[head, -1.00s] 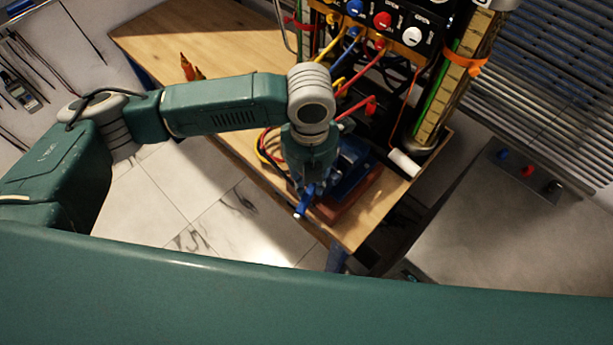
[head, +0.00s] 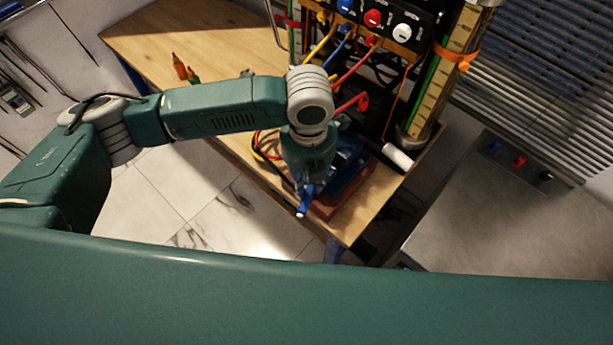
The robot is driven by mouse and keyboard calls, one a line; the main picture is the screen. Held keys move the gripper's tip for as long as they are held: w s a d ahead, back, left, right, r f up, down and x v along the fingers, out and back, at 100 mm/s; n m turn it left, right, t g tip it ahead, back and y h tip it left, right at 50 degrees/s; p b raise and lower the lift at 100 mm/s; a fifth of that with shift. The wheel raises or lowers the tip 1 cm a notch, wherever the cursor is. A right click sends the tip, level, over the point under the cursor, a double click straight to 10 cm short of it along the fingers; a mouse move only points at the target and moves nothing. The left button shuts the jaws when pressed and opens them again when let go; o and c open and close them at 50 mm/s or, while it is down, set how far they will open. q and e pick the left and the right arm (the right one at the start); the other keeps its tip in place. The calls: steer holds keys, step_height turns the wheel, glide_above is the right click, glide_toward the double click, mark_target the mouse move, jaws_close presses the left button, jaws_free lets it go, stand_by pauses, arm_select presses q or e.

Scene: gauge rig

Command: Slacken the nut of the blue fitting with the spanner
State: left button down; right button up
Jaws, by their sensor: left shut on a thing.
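My left gripper (head: 306,182) points down over the front corner of the wooden table, and its fingers are mostly hidden by its own wrist. It is shut on a slim blue thing with a pale tip, seemingly the handle of the spanner (head: 304,206), which sticks out toward me. Behind and right of the gripper, a blue block-like thing (head: 353,178) sits on a reddish-brown base (head: 332,208), partly covered by my wrist. The blue fitting and its nut cannot be made out. My right gripper is not in view.
The wooden table (head: 170,40) carries a rig panel (head: 385,20) with coloured knobs and hoses. A grey metal counter (head: 490,220) is at the right.

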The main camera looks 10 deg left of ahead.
arm_select(q)
steer(key=shift+s+d+n, duration=0.25)
steer(key=shift+d+n, duration=0.75)
steer(key=shift+d, duration=0.05)
stand_by(0.9)
steer(key=shift+w+d+n, duration=0.1)
steer(key=shift+d+n, duration=1.25)
steer(key=shift+n, duration=0.05)
stand_by(1.1)
steer(key=shift+a+m, duration=0.9)
steer(key=shift+a, duration=0.05)
stand_by(0.4)
steer(key=shift+s+d, duration=0.1)
steer(key=shift+s, duration=2.45)
steer(key=shift+r, duration=0.1)
